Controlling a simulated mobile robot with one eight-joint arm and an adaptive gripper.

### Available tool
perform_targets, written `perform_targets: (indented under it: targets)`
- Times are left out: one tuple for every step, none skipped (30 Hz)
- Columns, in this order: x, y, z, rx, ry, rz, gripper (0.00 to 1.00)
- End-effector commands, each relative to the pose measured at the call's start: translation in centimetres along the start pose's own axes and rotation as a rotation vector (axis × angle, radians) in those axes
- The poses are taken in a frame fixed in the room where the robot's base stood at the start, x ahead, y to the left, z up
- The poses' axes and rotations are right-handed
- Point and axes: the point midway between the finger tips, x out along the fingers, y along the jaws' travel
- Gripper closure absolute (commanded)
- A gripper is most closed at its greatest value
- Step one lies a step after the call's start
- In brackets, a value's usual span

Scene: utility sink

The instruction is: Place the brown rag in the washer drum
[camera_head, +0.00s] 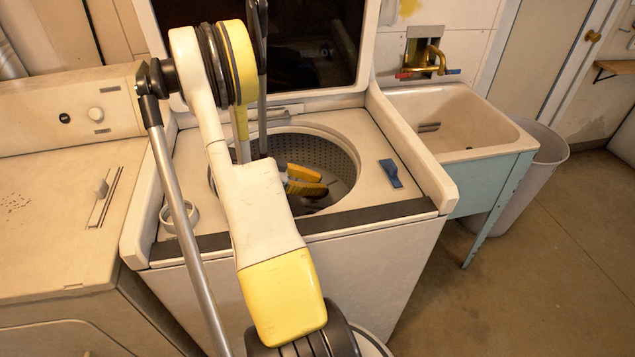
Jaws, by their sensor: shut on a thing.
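The top-load washer stands open in the middle, and its round perforated drum (345,150) shows around my arm. My gripper (312,182), with yellow fingers, is inside the drum opening. It is shut on the brown rag (316,203), a dark bundle just below the fingers. The rag is partly hidden by the gripper and my arm. I cannot tell whether the rag touches the drum's bottom.
The raised washer lid (372,45) stands behind the drum. A blue object (390,172) lies on the washer's right top. A white ring-shaped cup (188,222) is at its left front. A dryer (60,220) is at left, a utility sink (470,150) at right.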

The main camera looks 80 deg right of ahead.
Motion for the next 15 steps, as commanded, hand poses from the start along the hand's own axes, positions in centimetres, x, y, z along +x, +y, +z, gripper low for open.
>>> perform_targets:
  targets:
    - [0.08, 0.01, 0.14, 0.0, 0.0, 0.0, 1.0]
    - [0.12, 0.02, 0.22, 0.0, 0.0, 0.0, 1.0]
    - [0.16, 0.03, 0.29, 0.0, 0.0, 0.0, 1.0]
    - [0.17, 0.03, 0.31, 0.0, 0.0, 0.0, 1.0]
    - [0.17, 0.04, 0.3, 0.0, 0.0, 0.0, 1.0]
    - [0.17, 0.04, 0.3, 0.0, 0.0, 0.0, 0.78]
    - [0.17, 0.04, 0.31, 0.0, 0.0, 0.0, 0.69]
    - [0.17, 0.04, 0.31, 0.0, 0.0, 0.0, 0.61]
    - [0.18, 0.05, 0.32, 0.0, 0.0, 0.0, 0.61]
    - [0.18, 0.05, 0.32, 0.0, 0.0, 0.0, 0.61]
    - [0.18, 0.05, 0.32, 0.0, 0.0, 0.0, 0.61]
    - [0.18, 0.05, 0.33, 0.0, 0.0, 0.0, 0.61]
    - [0.18, 0.05, 0.33, 0.0, 0.0, 0.0, 0.61]
    - [0.19, 0.05, 0.33, 0.0, 0.0, 0.0, 0.61]
    - [0.19, 0.05, 0.34, 0.0, 0.0, 0.0, 0.61]
